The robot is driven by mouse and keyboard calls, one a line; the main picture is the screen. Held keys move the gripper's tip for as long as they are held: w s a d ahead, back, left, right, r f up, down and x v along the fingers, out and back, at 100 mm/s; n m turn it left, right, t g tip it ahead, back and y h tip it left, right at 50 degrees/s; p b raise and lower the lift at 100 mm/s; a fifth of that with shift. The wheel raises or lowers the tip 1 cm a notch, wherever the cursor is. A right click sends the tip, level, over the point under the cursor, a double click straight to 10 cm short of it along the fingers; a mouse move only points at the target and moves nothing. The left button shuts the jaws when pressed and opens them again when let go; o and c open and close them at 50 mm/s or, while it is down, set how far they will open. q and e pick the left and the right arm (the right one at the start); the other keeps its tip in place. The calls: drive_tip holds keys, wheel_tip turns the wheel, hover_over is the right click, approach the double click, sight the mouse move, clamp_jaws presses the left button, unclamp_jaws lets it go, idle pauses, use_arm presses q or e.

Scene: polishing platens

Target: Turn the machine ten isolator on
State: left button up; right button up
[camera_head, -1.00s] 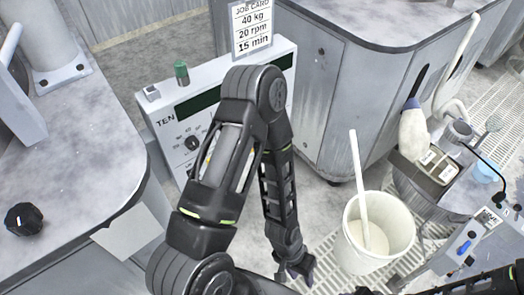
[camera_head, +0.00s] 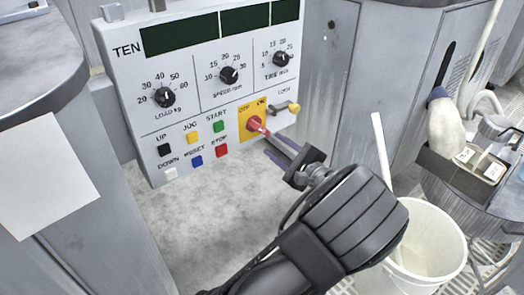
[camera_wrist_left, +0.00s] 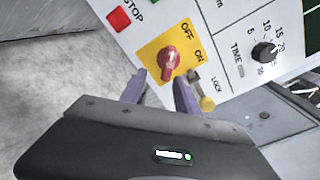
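The machine ten isolator is a red knob (camera_head: 257,125) on a yellow plate marked OFF and ON, at the lower right of the panel labelled TEN. The red knob (camera_wrist_left: 169,60) also shows in the left wrist view, just beyond my fingertips; its exact setting is hard to tell. Beside it is a yellow-tipped lock lever (camera_head: 293,107), close to my right-hand finger in the wrist view. My left gripper (camera_head: 284,152) reaches up from the lower right. Its purple fingers (camera_wrist_left: 160,78) are apart, with nothing between them. My right gripper is out of view.
The control panel (camera_head: 190,85) carries dials and several coloured buttons left of the isolator. A white bucket (camera_head: 440,245) with a stick stands at the lower right. A grey worktop (camera_head: 35,60) edges the left side. Open floor lies below the panel.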

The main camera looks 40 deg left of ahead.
sight(265, 133)
use_arm(q)
drive_tip(key=shift+w+d+r, duration=0.15)
drive_tip(key=shift+w+r, duration=0.1)
drive_tip(key=shift+r, duration=0.45)
drive_tip(key=shift+w+a+f, duration=0.1)
drive_tip(key=shift+a+f, duration=0.05)
drive_tip(key=shift+a, duration=0.4)
drive_tip(key=b+x, duration=0.2)
drive_tip(key=x, duration=0.3)
drive_tip(key=shift+w+a+b, duration=0.15)
drive_tip(key=shift+a+b, duration=0.15)
drive_tip(key=shift+a, duration=0.1)
drive_tip(key=shift+w+a, duration=0.15)
drive_tip(key=shift+a, duration=0.3)
clamp_jaws()
